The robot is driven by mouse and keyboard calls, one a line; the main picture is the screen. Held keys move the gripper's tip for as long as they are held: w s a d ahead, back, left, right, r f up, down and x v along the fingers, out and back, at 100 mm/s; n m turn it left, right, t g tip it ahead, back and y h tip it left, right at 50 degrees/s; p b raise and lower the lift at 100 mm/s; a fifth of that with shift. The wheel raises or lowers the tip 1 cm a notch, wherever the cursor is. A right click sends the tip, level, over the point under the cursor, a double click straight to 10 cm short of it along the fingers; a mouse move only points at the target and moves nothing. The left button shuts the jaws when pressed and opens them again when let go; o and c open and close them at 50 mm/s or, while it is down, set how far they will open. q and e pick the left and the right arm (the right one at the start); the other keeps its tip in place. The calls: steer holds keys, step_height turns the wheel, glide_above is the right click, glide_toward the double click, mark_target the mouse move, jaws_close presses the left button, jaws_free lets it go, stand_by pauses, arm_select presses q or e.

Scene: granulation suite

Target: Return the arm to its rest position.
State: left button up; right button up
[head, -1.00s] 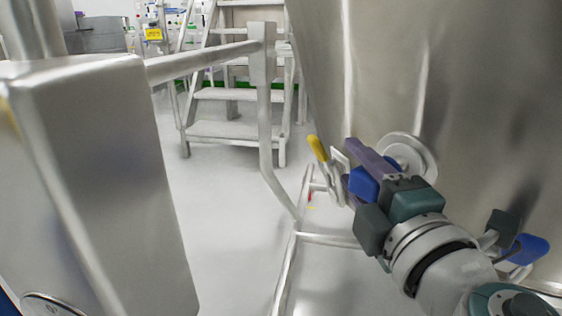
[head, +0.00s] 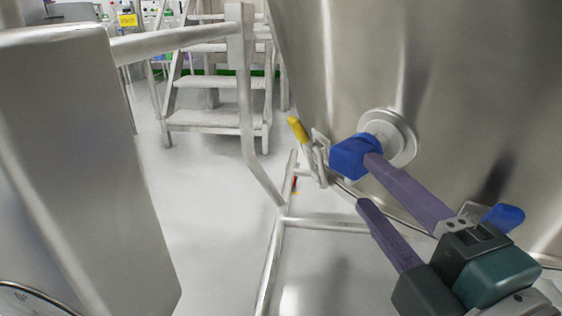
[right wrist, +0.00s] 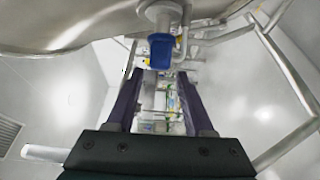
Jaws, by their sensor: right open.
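My right gripper (head: 367,182) has two long purple fingers spread apart, with nothing held between them. It is at the lower right of the head view, in front of the steel vessel (head: 450,90). A blue handle (head: 355,156) sits on a round fitting (head: 392,138) on the vessel wall. In the head view the upper finger's tip overlaps its edge. In the right wrist view, the open gripper (right wrist: 158,75) has the blue handle (right wrist: 160,52) beyond its fingertips. I cannot tell whether they touch. My left gripper is not in view.
A yellow-handled valve (head: 298,130) is left of the blue handle. Another blue handle (head: 503,216) is at the right, close to my right gripper. A steel railing (head: 243,90) and steps (head: 215,117) stand left of centre. A steel cabinet (head: 80,150) fills the left.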

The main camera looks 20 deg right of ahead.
steer(key=s+d+f+m+g+h, duration=0.4)
steer(key=d+f+m+g, duration=0.3)
steer(key=m, duration=0.5)
steer(key=s+a+f+m+g+y, duration=0.3)
steer(key=s+a+f+g+y, duration=0.1)
steer(key=s+a+g+y, duration=0.3)
step_height(320, 180, up, 88)
steer(key=s+a+p, duration=0.1)
steer(key=s+p, duration=0.1)
steer(key=p, duration=8.6)
steer(key=shift+a+n, duration=0.15)
steer(key=shift+n, duration=0.15)
